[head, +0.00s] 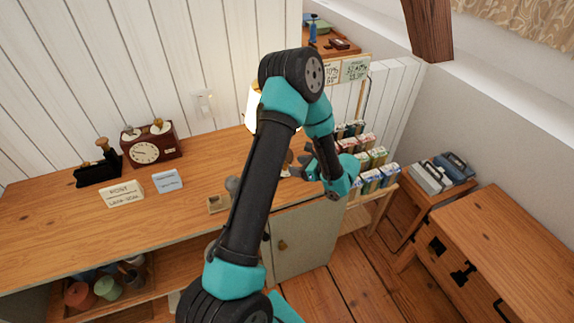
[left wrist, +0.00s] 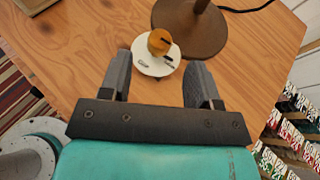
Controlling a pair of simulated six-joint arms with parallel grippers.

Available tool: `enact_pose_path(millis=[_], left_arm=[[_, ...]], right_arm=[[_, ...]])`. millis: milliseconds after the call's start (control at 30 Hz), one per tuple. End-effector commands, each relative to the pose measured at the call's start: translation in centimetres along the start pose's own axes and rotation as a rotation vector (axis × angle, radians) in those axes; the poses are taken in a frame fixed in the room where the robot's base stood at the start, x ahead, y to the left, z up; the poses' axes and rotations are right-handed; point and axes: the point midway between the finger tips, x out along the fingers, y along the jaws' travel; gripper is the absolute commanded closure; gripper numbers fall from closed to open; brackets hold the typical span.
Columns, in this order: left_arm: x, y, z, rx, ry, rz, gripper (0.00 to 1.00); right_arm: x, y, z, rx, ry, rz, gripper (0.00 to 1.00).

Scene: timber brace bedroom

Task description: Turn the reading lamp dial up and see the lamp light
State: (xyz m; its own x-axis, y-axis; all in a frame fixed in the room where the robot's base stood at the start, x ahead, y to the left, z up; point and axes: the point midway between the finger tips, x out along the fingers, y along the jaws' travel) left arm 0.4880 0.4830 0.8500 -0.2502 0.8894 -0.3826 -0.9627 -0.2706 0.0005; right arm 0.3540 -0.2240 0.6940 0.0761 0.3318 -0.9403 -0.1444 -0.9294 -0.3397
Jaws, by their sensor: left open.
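The dial (left wrist: 159,41) is a small orange-brown knob with a dark pointer mark, on a round white plate (left wrist: 152,63) with printed marks. In the left wrist view it sits on the wooden top in front of the brown round lamp base (left wrist: 192,28). My left gripper (left wrist: 160,62) is open, its fingers spread to either side of the plate, with nothing between them held. In the head view the left gripper (head: 298,166) is partly behind my arm. A bright, pale yellow part of the lamp shade (head: 251,108) shows behind the arm; the rest is hidden. My right gripper is not in view.
A brown clock (head: 150,146), a black stand (head: 97,168) and two cards stand on the cabinet top (head: 60,220). A rack of colourful boxes (head: 378,178) is to the right of the gripper. A dark cable (left wrist: 245,9) runs from the lamp base.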

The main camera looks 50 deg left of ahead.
Motion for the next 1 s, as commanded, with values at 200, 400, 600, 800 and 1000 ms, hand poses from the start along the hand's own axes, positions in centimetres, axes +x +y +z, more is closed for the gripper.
enact_pose_path(millis=[200,400,600,800,1000], left_arm=[[3.5,0.0,0.0,-0.001,0.000,0.003,0.43],[5.2,0.0,0.0,-0.001,0.000,0.001,0.43],[5.4,0.0,0.0,-0.001,0.000,0.000,0.43],[5.4,0.0,0.0,-0.001,0.000,0.000,0.50],[5.4,0.0,0.0,-0.001,0.000,0.000,0.69]], right_arm=[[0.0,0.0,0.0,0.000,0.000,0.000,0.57],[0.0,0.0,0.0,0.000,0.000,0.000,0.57],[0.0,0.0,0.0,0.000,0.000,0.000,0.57],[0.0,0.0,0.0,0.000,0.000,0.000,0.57],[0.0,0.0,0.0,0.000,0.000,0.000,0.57]])
